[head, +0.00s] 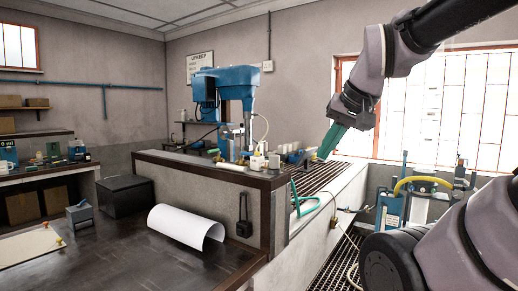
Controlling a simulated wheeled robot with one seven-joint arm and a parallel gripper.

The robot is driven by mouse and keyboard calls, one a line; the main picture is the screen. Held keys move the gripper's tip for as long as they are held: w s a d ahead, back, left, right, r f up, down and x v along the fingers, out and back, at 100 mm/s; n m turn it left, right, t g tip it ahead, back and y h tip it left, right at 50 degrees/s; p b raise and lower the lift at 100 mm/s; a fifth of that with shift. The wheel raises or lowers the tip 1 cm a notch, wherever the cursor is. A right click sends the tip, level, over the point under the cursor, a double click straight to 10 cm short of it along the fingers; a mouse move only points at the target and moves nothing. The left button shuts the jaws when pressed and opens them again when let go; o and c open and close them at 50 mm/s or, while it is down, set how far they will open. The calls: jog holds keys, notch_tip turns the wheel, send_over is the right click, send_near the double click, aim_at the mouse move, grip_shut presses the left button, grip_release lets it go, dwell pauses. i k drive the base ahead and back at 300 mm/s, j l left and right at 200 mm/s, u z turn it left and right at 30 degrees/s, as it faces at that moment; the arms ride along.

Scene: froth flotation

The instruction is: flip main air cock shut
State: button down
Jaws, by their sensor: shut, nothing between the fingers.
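My gripper (331,141) is in the upper right of the head view, at the end of my raised arm. Its green fingers point down and left and are shut with nothing between them. They are in front of the window side, above the grated white trough. I cannot make out the main air cock for certain. A small fitting with a hose (334,222) sits low on the trough's outer side, below my gripper and apart from it. Its handle position is too small to tell.
A blue flotation machine (232,85) stands on the bench behind a low partition. A blue apparatus with a yellow hose (416,182) stands at right.

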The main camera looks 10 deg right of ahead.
aim_at(242, 154)
jog(key=i+l, duration=0.15)
jog(key=j, duration=0.1)
jog(key=i+l+u, duration=0.15)
jog(key=i, duration=0.2)
jog(key=i+l+u, duration=0.15)
jog(key=i+l, duration=0.15)
